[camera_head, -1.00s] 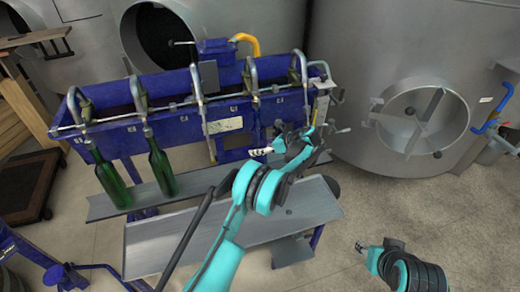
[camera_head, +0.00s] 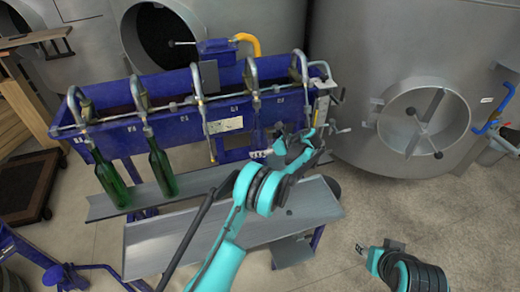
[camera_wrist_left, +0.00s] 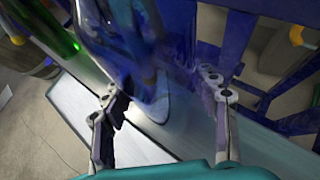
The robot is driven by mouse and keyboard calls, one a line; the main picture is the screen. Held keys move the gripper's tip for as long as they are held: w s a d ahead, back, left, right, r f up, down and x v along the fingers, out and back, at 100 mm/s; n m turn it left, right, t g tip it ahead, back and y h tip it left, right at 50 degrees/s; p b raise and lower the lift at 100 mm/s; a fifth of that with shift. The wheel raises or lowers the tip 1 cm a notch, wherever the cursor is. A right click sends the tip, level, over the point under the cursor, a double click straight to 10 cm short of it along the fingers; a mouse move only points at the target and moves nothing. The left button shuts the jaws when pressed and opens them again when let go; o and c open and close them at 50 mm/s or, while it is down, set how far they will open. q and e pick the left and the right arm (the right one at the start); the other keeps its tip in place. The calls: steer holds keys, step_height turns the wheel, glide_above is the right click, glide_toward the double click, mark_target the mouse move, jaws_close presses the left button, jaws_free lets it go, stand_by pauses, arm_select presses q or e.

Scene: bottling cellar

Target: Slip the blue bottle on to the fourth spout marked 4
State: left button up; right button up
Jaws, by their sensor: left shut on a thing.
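The blue bottle (camera_wrist_left: 125,35) is see-through and sits between the fingers of my left gripper (camera_wrist_left: 160,105) in the left wrist view. In the head view my left gripper (camera_head: 282,145) is at the front of the blue filling trough, low and slightly right of the fourth spout (camera_head: 254,92). There the bottle blends into the blue trough, and I cannot tell how its mouth lies to the spout. My right gripper (camera_head: 362,248) shows at the lower right over the floor, away from the rack; its jaw state is unclear.
Two green bottles (camera_head: 110,180) (camera_head: 161,168) stand under the first and second spouts. The third spout (camera_head: 200,95) has no bottle. A grey sloping shelf (camera_head: 235,222) lies in front. A large steel tank (camera_head: 410,50) stands right; the floor before it is clear.

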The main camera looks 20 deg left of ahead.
arm_select(q)
steer(key=shift+f, duration=0.4)
steer(key=o, duration=1.6)
steer(key=shift+o, duration=0.2)
steer(key=shift+s+d, duration=0.1)
steer(key=shift+d, duration=0.05)
